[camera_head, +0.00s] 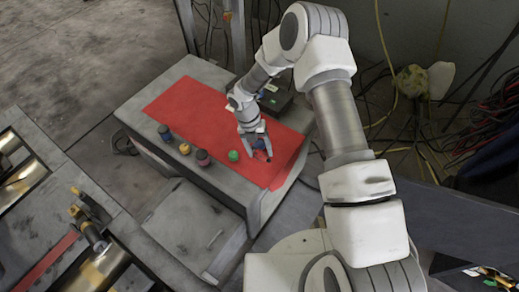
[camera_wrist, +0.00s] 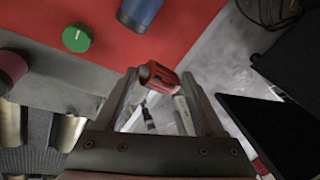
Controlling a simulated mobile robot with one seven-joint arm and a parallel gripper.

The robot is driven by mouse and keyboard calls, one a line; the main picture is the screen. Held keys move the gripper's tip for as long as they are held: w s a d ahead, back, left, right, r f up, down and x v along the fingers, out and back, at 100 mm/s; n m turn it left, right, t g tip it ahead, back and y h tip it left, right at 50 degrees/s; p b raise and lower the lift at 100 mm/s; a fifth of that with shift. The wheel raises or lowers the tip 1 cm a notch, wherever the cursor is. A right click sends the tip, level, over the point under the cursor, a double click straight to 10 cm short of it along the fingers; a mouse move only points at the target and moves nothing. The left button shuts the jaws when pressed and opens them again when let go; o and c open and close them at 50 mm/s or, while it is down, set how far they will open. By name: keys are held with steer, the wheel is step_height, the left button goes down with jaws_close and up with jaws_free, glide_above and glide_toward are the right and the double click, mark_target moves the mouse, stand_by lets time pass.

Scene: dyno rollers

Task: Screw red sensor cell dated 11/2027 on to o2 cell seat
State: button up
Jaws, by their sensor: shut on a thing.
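My gripper (camera_wrist: 160,82) is shut on a small red cell (camera_wrist: 158,74) with a dark end, held tilted between the fingertips. Its date cannot be read. In the head view my gripper (camera_head: 261,153) is low over the right part of the red mat, near the green-topped piece (camera_head: 233,156). That green piece also shows in the wrist view (camera_wrist: 77,38), apart from my fingers. In the head view the held cell is too small to make out clearly. I cannot identify the o2 cell seat in either view.
A red mat (camera_head: 185,100) covers much of the grey cart top. Along its near edge stand a dark blue piece (camera_head: 165,133), a yellow piece (camera_head: 184,149) and a dark red piece (camera_head: 203,158). A blue cylinder (camera_wrist: 138,12) lies ahead of my gripper. The mat's left part is clear.

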steer(key=shift+f+b, duration=1.9)
steer(key=shift+f, duration=1.1)
steer(key=o, duration=1.4)
steer(key=shift+r, duration=0.1)
steer(key=p+v, duration=0.4)
steer(key=v, duration=1.3)
steer(key=shift+w+r, duration=0.1)
